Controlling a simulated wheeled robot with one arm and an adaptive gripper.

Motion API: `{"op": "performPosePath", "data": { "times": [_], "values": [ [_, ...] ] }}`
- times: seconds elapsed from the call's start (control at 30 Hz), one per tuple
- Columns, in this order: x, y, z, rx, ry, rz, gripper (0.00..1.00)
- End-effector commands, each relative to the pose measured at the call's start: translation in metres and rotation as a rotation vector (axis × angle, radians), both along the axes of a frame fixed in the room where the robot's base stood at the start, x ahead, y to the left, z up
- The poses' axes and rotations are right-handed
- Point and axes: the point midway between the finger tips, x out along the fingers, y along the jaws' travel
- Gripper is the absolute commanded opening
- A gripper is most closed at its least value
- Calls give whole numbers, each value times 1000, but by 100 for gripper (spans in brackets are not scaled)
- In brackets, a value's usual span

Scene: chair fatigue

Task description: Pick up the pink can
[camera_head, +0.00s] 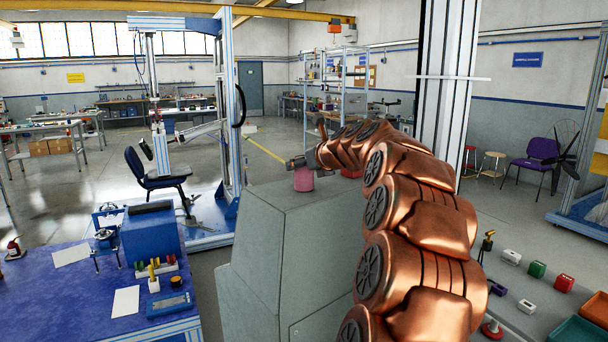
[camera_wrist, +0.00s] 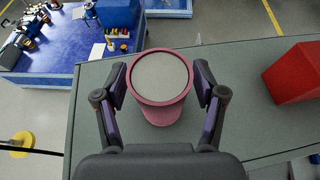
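The pink can (camera_head: 304,180) stands upright on the grey top of a large cabinet (camera_head: 262,203) in the head view. In the wrist view, the can (camera_wrist: 160,112) shows its pale round top between the two fingers of my gripper (camera_wrist: 163,85). The left finger lies right against the can's edge in the picture, and the right finger is very close to its other edge. I cannot tell whether both fingers press on the can. In the head view, my gripper (camera_head: 297,163) is small and partly merged with the can's top.
A red block (camera_wrist: 295,75) stands right of the can on the cabinet top, with bare grey surface between them. A blue workbench (camera_head: 90,268) with small items is to the left. A grey bench (camera_head: 510,295) with coloured blocks is to the right.

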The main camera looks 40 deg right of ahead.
Motion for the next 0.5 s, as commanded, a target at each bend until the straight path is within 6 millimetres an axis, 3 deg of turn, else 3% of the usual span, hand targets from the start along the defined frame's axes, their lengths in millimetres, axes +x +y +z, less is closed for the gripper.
{"op": "performPosePath", "data": {
  "times": [0.07,0.5],
  "values": [
    [0,0,0,0,0,0,58],
    [0,0,0,0,0,0,12]
  ]
}}
